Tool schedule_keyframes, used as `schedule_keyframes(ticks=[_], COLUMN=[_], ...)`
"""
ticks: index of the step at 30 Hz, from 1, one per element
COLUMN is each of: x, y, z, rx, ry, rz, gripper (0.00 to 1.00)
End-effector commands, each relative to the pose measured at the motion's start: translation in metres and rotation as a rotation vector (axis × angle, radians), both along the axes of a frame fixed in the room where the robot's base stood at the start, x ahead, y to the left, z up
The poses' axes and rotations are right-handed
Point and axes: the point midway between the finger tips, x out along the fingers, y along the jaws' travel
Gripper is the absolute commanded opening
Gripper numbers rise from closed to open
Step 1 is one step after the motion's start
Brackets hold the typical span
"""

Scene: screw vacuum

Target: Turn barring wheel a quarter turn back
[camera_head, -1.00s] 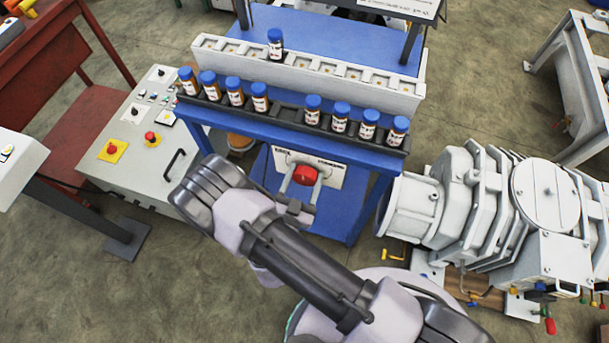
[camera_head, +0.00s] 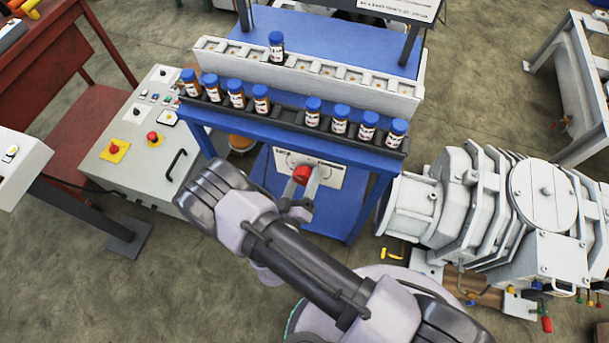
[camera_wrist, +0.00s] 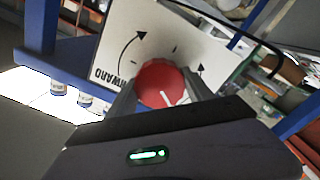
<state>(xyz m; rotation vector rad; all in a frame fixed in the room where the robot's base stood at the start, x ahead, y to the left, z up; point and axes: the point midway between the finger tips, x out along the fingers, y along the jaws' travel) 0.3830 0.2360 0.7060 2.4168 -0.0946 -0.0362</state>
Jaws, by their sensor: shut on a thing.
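The barring wheel is a round red knob (camera_head: 302,174) on a white plate (camera_head: 324,174) at the front of the blue bench. In the wrist view the red wheel (camera_wrist: 158,82) has a ribbed rim and a white mark on its lower right face. My gripper (camera_head: 302,184) is shut on the wheel from the front. In the wrist view the gripper's (camera_wrist: 161,92) two fingers lie on either side of the wheel and hide part of its rim. The plate (camera_wrist: 128,48) carries curved arrows and partly readable lettering, tilted in this view.
A black rack (camera_head: 282,118) with several blue-capped bottles runs along the bench front above the wheel. A grey control box (camera_head: 142,160) with red buttons stands at left. A large grey pump (camera_head: 480,215) stands at right, close to the bench leg.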

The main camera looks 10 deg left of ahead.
Motion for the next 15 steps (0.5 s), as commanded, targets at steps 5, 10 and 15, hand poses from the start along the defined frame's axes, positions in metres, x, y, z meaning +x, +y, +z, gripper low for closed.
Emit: schedule_keyframes(ticks=[5, 10, 15], x=[-0.0004, -0.0003, -0.0003], y=[-0.0005, -0.0004, -0.0003], z=[-0.0005, -0.0007, -0.0009], rx=[-0.161, -0.305, -0.421], ry=[0.014, 0.025, 0.034], rz=[0.000, 0.000, 0.000], gripper=[0.19, 0.19, 0.19])
